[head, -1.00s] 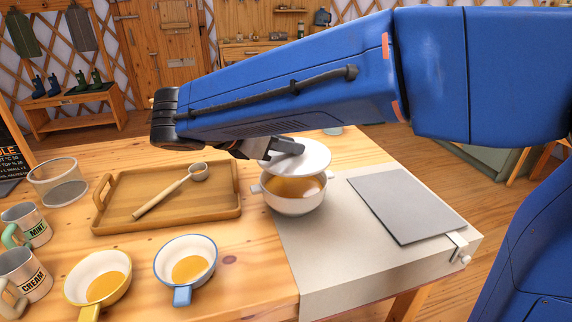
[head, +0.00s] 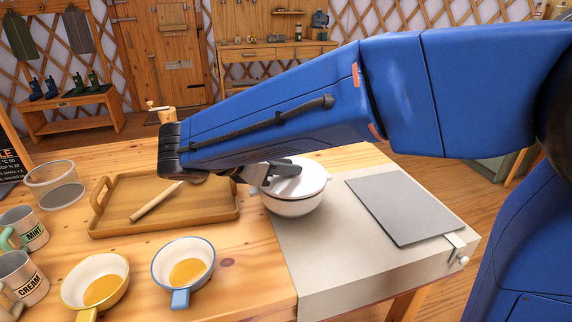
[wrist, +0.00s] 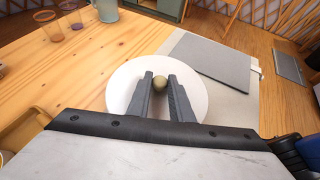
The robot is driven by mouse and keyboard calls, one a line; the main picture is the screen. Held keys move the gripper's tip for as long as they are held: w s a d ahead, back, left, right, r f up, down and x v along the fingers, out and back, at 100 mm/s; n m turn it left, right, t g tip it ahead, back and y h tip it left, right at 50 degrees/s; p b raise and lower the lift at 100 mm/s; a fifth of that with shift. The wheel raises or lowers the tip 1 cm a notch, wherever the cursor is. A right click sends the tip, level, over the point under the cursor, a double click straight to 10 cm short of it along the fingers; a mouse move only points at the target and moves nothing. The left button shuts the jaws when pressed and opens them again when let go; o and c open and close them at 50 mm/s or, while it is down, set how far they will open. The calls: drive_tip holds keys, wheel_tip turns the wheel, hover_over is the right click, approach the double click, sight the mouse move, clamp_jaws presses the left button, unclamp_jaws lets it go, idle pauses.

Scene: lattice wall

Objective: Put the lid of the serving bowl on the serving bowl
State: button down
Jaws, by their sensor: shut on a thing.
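The white serving bowl (head: 291,207) stands on the table at the left edge of the grey cloth. Its white lid (head: 312,178) is over the bowl's mouth and covers the orange contents. The lid appears to lie on the rim; a small gap cannot be ruled out. My gripper (head: 292,169) comes in from above and is shut on the lid's knob. In the wrist view the round tan knob (wrist: 159,83) sits between the fingertips, with the white lid (wrist: 196,92) around it. The lid hides the bowl there.
A grey slab (head: 405,207) lies on the cloth to the right.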

drive_tip(key=shift+f, duration=0.35)
drive_tip(key=c, duration=1.6)
unclamp_jaws()
drive_tip(key=shift+r, duration=0.25)
drive_tip(key=v, duration=1.2)
drive_tip(key=shift+a+r, duration=0.1)
drive_tip(key=shift+r, duration=0.25)
